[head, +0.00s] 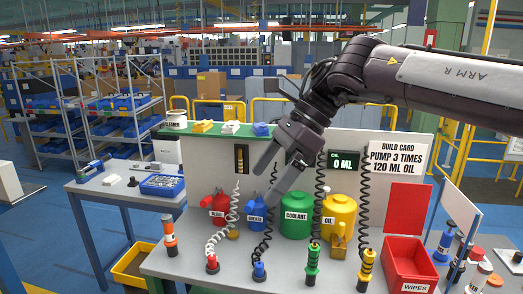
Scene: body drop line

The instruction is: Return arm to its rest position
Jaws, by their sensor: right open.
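My right arm comes in from the upper right. Its dark gripper (268,183) points down and left in front of the bench's back panel. The two fingers are spread with nothing between them. The gripper appears in front of the blue can (256,215) and partly covers the panel. I cannot tell its exact distance from the bench. My left gripper is not in view. A green display (344,162) reads 0 ML oil. A build card (398,160) reads pump 3 times, 120 ml oil.
The bench holds a red can (218,203), a green coolant container (296,217), a yellow oil container (340,212) and a red wipes bin (408,262). Coiled hoses hang above several upright handles along the front. A side table (100,192) stands left, with blue floor around it.

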